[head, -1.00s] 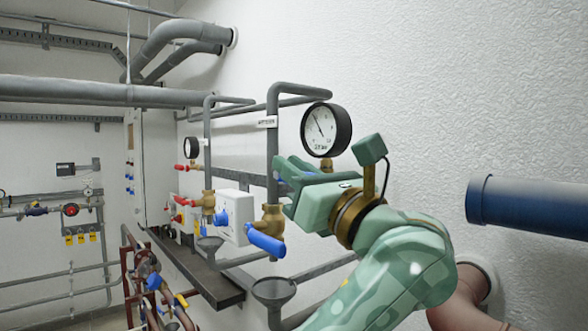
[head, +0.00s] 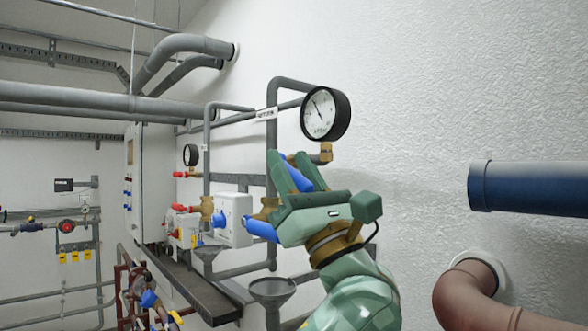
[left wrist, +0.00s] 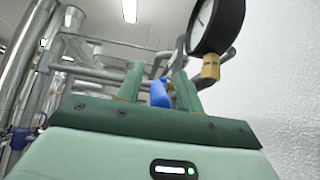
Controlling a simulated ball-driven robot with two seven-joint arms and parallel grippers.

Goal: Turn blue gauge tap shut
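The round gauge (head: 325,114) with a white dial and black rim is on a grey pipe at the white wall. Below it is a brass fitting (head: 326,152). The blue gauge tap handle (head: 298,176) shows between the fingers of my left gripper (head: 293,163), which points up and is open. In the left wrist view, the blue handle (left wrist: 161,93) shows between the two green fingers (left wrist: 156,82), with a gap beside the left finger. Contact with the right finger cannot be told. My right gripper is not in view.
Another blue tap handle (head: 262,229) is just left of my gripper's body. A white box (head: 234,218), a second gauge (head: 191,154), and a grey funnel (head: 272,290) are nearby. A blue pipe end (head: 520,187) juts in at right. The wall between is bare.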

